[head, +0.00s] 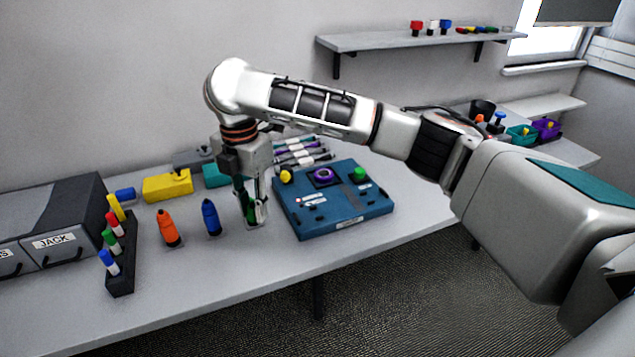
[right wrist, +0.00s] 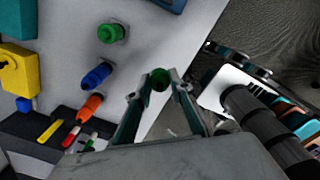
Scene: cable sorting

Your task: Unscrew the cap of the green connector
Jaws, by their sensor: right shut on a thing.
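The green connector (right wrist: 111,33) stands on the table in the right wrist view, past the blue one. In the head view a dark green part of it (head: 250,212) shows, mostly hidden by my right gripper (head: 258,212). In the right wrist view my right gripper (right wrist: 160,82) is shut on a small green cap (right wrist: 158,79) at its fingertips. The cap appears apart from the connector, to its side and nearer the camera. My left gripper is not in view.
A blue connector (head: 211,217) and an orange connector (head: 168,229) stand to the left. A blue board (head: 345,217) lies close on the right. A dark rack (head: 121,272) with several coloured pieces and a grey drawer box (head: 55,215) are farther left. The front table strip is clear.

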